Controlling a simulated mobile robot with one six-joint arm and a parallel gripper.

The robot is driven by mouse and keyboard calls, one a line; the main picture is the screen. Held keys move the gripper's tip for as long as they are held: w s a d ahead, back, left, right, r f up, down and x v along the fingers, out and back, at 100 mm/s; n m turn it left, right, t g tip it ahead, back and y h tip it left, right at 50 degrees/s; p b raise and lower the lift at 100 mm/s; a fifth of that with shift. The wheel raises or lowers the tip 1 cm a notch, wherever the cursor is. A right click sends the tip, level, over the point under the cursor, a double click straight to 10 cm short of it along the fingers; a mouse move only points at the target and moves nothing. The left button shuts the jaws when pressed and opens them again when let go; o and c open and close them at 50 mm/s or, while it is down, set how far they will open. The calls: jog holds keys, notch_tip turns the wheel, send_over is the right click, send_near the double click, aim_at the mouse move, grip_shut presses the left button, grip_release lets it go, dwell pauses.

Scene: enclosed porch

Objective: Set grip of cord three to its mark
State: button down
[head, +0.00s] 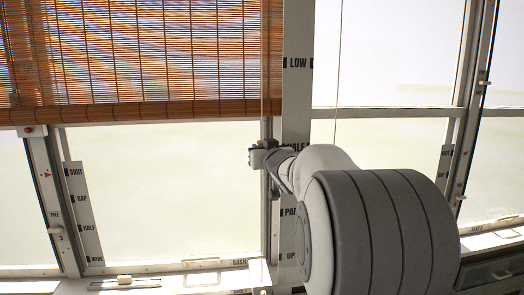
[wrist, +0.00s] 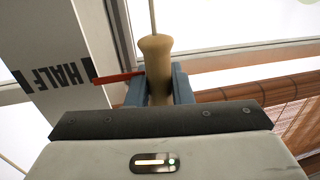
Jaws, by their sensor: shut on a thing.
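A tan wooden cord grip (wrist: 155,52) hangs on a thin cord (wrist: 152,16) in the wrist view. My gripper (wrist: 159,88) is shut on it, one blue-grey finger on each side. A red pointer (wrist: 118,77) reaches left from beside the grip to the white marked strip (wrist: 60,45), its tip close to the HALF line. In the head view the strip (head: 297,95) reads LOW, HALF, PART and UP downward. My gripper (head: 262,156) is at its left edge, near HALF. My arm partly covers the HALF and PART words. Which mark is wanted cannot be told.
A brown slatted blind (head: 150,55) hangs half down at the upper left. Another thin cord (head: 338,65) hangs right of the strip. A left window scale (head: 83,215) reads SHUT, GAP, HALF, WIDE. Sill latches (head: 125,282) run along the bottom.

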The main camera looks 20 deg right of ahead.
jog(key=c, duration=1.3)
grip_release()
jog(key=s, duration=0.5)
jog(key=s+a+b, duration=0.1)
jog(key=s, duration=0.1)
jog(key=shift+s, duration=0.4)
jog(key=s+a+f+g, duration=0.4)
jog(key=s+a+f, duration=0.2)
jog(key=s+f, duration=0.2)
jog(key=s+a+f+n+g+y, duration=0.1)
jog(key=s+a+f+g, duration=0.4)
jog(key=s+f, duration=0.3)
jog(key=s+a+f+g+y, duration=0.1)
jog(key=s+a+f+g, duration=0.4)
jog(key=s+f, duration=0.4)
jog(key=shift+s+a, duration=0.45)
jog(key=shift+s, duration=0.35)
jog(key=shift+s+a, duration=0.4)
jog(key=shift+s, duration=0.35)
